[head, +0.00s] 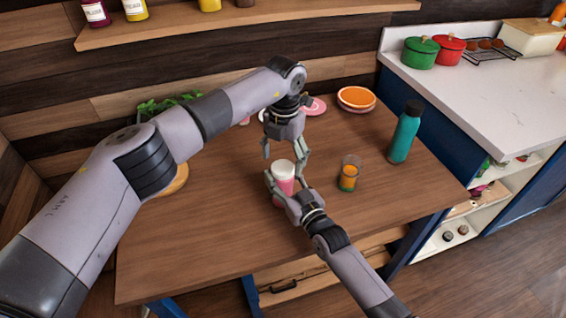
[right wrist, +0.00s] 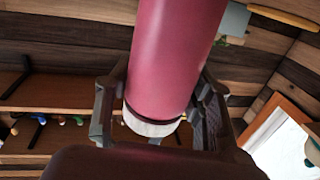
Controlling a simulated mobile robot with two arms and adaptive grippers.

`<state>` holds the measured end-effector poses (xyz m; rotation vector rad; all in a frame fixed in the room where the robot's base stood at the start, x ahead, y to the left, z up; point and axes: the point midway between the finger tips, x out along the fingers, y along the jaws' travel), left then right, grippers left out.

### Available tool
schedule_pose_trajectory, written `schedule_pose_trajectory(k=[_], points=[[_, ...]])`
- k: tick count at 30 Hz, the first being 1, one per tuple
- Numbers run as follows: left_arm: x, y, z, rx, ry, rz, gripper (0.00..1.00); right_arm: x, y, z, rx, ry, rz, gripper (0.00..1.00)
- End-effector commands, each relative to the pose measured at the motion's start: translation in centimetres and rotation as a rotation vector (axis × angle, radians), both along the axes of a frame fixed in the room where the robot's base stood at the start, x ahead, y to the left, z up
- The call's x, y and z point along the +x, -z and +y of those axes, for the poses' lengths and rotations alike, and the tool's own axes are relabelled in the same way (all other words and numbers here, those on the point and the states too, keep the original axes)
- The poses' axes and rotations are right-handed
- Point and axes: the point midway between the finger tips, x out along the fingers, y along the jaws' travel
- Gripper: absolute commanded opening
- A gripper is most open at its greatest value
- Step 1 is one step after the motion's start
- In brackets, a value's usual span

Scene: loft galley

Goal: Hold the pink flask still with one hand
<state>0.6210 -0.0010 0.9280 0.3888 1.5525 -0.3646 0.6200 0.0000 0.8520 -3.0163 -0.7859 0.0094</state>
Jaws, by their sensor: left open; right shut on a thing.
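The pink flask (head: 283,183) with a white lid stands on the wooden table (head: 210,240) in the head view. My right gripper (head: 285,187) is shut around its body, coming from the front right. In the right wrist view the pink flask (right wrist: 172,60) fills the middle, between the two fingers of my right gripper (right wrist: 160,115). My left gripper (head: 284,153) is open, pointing down just above the flask's white lid, with its fingers to either side. In the head view, part of the flask's lower body is hidden by the right gripper.
Orange plates (head: 356,98) and a pink plate (head: 314,106) lie at the back. The table's front left is clear.

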Motion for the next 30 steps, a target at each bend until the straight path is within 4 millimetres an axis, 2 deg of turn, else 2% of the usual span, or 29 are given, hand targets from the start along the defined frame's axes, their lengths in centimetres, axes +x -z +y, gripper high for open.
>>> schedule_pose_trajectory(k=[1, 6, 12, 18, 26, 27, 30], points=[[0.1, -1.3, 0.0, -0.001, 0.001, -0.005, 0.71, 0.0, 0.1, 0.0, -0.001, 0.000, 0.003, 0.00], [0.1, -5.0, -0.1, -0.001, 0.001, -0.004, 0.71, 0.0, 0.2, 0.0, -0.001, 0.000, 0.003, 0.00], [0.1, -8.3, -0.2, -0.001, 0.001, -0.003, 0.71, 0.0, 0.2, 0.0, -0.001, 0.000, 0.003, 0.00], [0.1, -9.5, -0.2, -0.001, 0.001, 0.000, 0.71, 0.0, 0.2, 0.0, -0.001, 0.000, 0.003, 0.00], [0.1, -9.6, -0.2, -0.001, 0.001, 0.000, 0.71, 0.0, 0.2, 0.0, -0.001, 0.000, 0.003, 0.00], [0.1, -9.6, -0.2, -0.001, 0.001, 0.000, 0.71, 0.0, 0.2, 0.0, -0.001, 0.000, 0.003, 0.51], [0.1, -9.6, -0.2, -0.001, 0.001, 0.000, 0.71, 0.0, 0.1, 0.0, -0.001, 0.000, 0.003, 0.58]])
